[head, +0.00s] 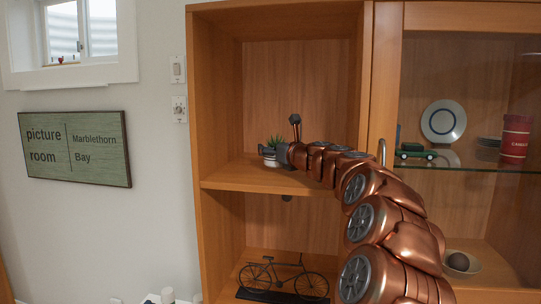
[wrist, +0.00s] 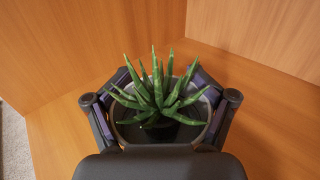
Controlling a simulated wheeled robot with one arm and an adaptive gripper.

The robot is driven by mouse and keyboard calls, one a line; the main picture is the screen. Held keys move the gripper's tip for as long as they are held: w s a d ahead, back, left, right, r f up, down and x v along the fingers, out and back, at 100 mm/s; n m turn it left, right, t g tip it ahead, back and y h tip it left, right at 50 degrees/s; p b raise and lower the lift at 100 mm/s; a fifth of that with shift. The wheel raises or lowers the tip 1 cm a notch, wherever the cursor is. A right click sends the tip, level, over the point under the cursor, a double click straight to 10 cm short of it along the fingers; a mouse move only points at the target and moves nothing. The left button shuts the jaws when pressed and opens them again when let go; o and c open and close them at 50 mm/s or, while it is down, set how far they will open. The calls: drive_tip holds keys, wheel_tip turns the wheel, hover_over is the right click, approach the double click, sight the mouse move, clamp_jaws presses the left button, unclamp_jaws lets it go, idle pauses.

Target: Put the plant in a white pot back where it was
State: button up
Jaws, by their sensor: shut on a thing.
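A model bicycle (head: 284,278) stands on the lower shelf. To the right, behind glass, are a plate (head: 443,122), a green toy car (head: 416,152), a red canister (head: 516,138) and a bowl (head: 462,264). The upper shelf around the pot looks clear.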

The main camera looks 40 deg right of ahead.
drive_tip(key=shift+f, duration=0.75)
drive_tip(key=shift+f, duration=0.15)
drive_tip(key=o, duration=1.3)
drive_tip(key=shift+o, duration=0.2)
drive_tip(key=shift+s, duration=0.1)
drive_tip(key=s, duration=0.4)
drive_tip(key=s+a+b, duration=0.1)
drive_tip(key=s, duration=0.2)
drive_tip(key=s+b, duration=0.1)
drive_tip(key=s, duration=0.3)
drive_tip(key=shift+s+a+r, duration=0.2)
drive_tip(key=shift+s+a, duration=0.15)
drive_tip(key=shift+a, duration=0.05)
